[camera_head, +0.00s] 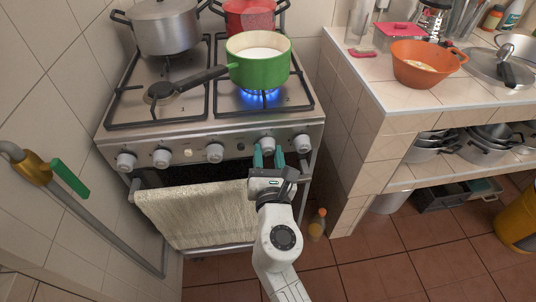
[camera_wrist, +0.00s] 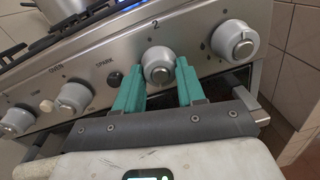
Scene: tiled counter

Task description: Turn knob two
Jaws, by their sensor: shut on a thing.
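Knob two (camera_wrist: 157,64) is a round grey-white knob on the steel stove front, under the printed number 2 in the wrist view. It also shows in the head view (camera_head: 267,143), on the right part of the panel. My gripper (camera_head: 268,154) has its two teal fingers reaching up to this knob, one on each side. In the wrist view my gripper (camera_wrist: 161,70) is shut on the knob, with the knob's face visible between the fingertips. A blue flame (camera_head: 259,97) burns under the green pot (camera_head: 258,70) on the front right burner.
Another knob (camera_wrist: 235,40) sits close on the right. A small dark button (camera_wrist: 115,79) is on the left. A cream towel (camera_head: 195,213) hangs on the oven handle below. A bottle (camera_head: 317,223) stands on the floor. The tiled counter (camera_head: 365,95) is at right.

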